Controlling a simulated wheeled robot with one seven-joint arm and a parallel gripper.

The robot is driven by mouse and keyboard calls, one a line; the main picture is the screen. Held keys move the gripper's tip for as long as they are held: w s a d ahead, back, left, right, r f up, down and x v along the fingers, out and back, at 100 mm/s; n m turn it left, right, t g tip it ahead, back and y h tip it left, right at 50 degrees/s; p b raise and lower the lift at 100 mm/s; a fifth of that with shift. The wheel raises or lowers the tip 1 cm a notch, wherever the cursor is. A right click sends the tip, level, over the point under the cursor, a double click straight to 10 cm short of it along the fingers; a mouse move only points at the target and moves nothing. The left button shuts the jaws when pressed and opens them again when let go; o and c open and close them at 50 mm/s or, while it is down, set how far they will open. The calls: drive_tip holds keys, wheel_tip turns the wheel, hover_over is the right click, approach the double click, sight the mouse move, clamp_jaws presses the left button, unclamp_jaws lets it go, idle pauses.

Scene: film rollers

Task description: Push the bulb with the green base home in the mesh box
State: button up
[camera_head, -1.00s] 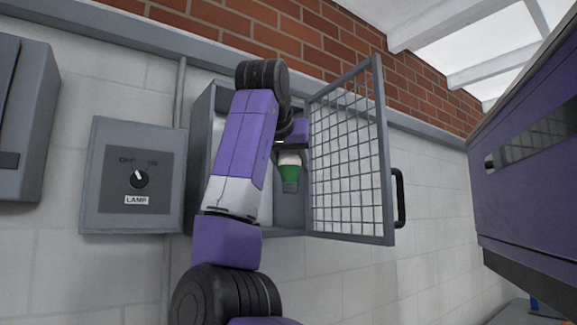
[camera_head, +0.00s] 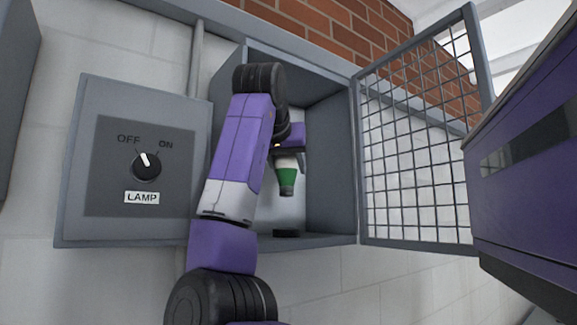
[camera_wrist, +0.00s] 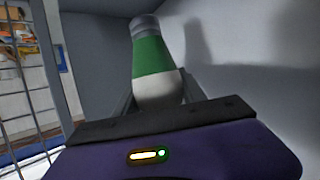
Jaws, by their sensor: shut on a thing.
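The bulb (camera_head: 287,178) has a white upper part, a green base band and a grey lower end. It hangs base-down inside the open mesh box (camera_head: 331,205). My gripper (camera_head: 289,153) is shut on its white part; the wrist view shows the fingers (camera_wrist: 157,93) on both sides of the bulb (camera_wrist: 152,57). A black round socket (camera_head: 286,233) sits on the box floor below the bulb, with a visible gap between them. My arm hides the left part of the box.
The mesh door (camera_head: 412,243) stands open to the right. A grey lamp switch panel (camera_head: 75,160) is on the wall at left, its knob (camera_head: 146,167) between OFF and ON. White block wall lies below the box.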

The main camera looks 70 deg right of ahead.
sight(288, 188)
drive_tip(key=shift+f, duration=2.8)
drive_tip(key=shift+f+b, duration=0.85)
drive_tip(key=shift+f, duration=0.3)
drive_tip(key=shift+a+f, duration=0.1)
drive_tip(key=shift+f, duration=0.6)
drive_tip(key=o, duration=1.5)
drive_tip(key=shift+r, duration=0.1)
drive_tip(key=shift+o, duration=0.3)
drive_tip(key=o, duration=0.5)
drive_tip(key=shift+r, duration=0.15)
